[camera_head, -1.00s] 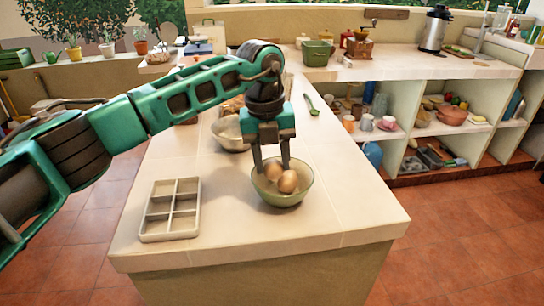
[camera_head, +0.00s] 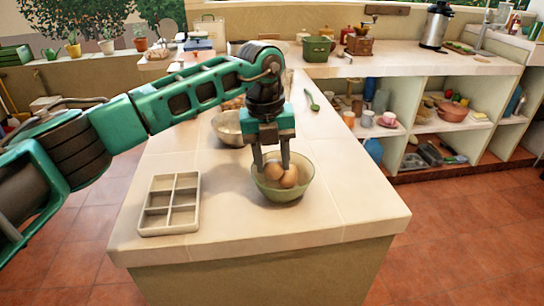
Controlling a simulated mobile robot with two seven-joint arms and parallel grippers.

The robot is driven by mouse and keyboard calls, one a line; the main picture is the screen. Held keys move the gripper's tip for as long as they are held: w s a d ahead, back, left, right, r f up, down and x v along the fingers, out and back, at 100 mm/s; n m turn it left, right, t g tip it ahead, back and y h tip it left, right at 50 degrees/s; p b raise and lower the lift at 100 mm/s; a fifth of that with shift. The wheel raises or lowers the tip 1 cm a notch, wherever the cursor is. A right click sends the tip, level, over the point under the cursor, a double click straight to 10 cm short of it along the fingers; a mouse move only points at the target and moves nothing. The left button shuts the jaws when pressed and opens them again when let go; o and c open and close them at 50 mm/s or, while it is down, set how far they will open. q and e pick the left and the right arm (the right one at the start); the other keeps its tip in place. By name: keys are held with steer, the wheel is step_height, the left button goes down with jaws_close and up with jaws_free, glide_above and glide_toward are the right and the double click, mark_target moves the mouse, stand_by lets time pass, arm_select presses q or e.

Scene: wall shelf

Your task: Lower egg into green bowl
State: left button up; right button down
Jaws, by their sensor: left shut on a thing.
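The green bowl (camera_head: 283,191) stands on the pale counter (camera_head: 235,222), right of its middle. Two brown eggs show inside it: one egg (camera_head: 274,170) between the fingers and another egg (camera_head: 289,178) just in front and to the right. My left gripper (camera_head: 272,164) points straight down with its fingertips inside the bowl's rim, shut on the rear egg. Whether that egg touches the bowl's bottom is hidden by the bowl wall and the front egg. My right gripper is not in view.
An empty divided tray (camera_head: 170,204) lies to the left on the counter. A metal bowl (camera_head: 229,128) stands behind the gripper, and a green spoon (camera_head: 312,101) lies at the back right. The counter's front right is clear.

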arm_select(q)
steer(key=shift+f, duration=0.25)
steer(key=o, duration=0.8)
steer(key=shift+c, duration=0.2)
